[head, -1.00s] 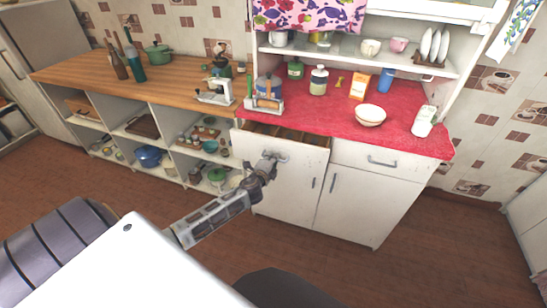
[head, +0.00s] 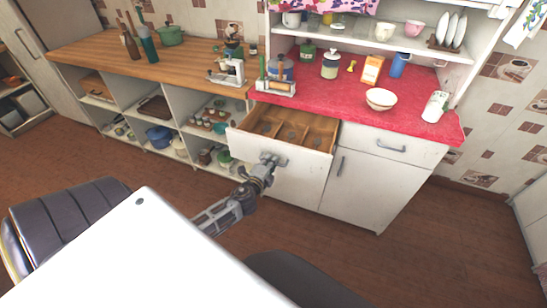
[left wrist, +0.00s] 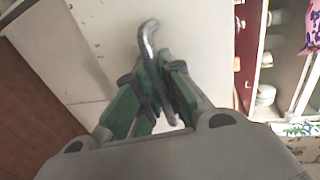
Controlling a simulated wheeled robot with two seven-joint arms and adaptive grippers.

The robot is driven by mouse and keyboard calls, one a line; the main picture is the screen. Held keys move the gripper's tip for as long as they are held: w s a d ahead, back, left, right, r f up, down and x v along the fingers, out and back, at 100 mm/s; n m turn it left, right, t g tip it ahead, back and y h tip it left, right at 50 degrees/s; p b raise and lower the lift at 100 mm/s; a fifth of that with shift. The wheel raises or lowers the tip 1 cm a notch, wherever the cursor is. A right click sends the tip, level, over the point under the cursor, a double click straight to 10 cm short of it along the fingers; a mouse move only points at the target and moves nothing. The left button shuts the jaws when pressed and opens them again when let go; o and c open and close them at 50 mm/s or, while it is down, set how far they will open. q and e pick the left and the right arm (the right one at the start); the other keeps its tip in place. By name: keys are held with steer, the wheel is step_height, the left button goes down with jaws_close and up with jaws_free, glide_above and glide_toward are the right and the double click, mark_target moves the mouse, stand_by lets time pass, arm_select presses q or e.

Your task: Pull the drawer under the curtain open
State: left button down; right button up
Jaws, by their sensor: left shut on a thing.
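The left drawer (head: 299,173) of the white cabinet stands pulled out, and its wooden compartments show from above. The patterned curtain (head: 325,5) hangs at the top of the shelf above it. My left gripper (head: 267,163) is at the drawer front, shut on the grey bar handle. In the left wrist view the handle (left wrist: 149,50) runs between the green-padded fingers (left wrist: 158,95). My right gripper is not in view.
The right drawer (head: 387,145) is closed. A wooden counter (head: 150,65) with open shelves stands to the left. The floor before the cabinet is clear.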

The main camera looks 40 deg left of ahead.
arm_select(q)
steer(key=shift+s+d, duration=0.15)
steer(key=shift+s, duration=0.5)
steer(key=c, duration=1.5)
jaws_free()
steer(key=shift+c, duration=0.2)
steer(key=v, duration=1.2)
